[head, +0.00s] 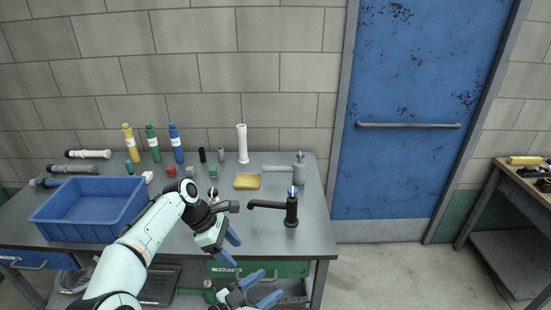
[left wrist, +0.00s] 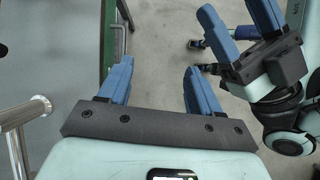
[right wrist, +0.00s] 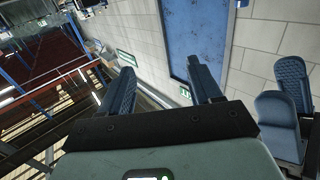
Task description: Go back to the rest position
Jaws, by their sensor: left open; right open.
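My left gripper (head: 232,248) hangs in front of the table's front edge at the centre of the head view, with blue fingers. In the left wrist view its fingers (left wrist: 154,78) are apart with only floor and table edge between them. My right gripper (head: 265,285) is lower, at the bottom of the head view, close to the left one. In the right wrist view its fingers (right wrist: 162,82) are apart and empty. The right gripper also shows at the upper right of the left wrist view (left wrist: 243,22).
The grey table (head: 320,228) holds a blue bin (head: 85,235), a black faucet (head: 291,208), a yellow sponge (head: 247,181), and several bottles and pipes at the back. A blue door (head: 420,170) stands right; a second table (head: 520,200) is at far right, with clear floor between.

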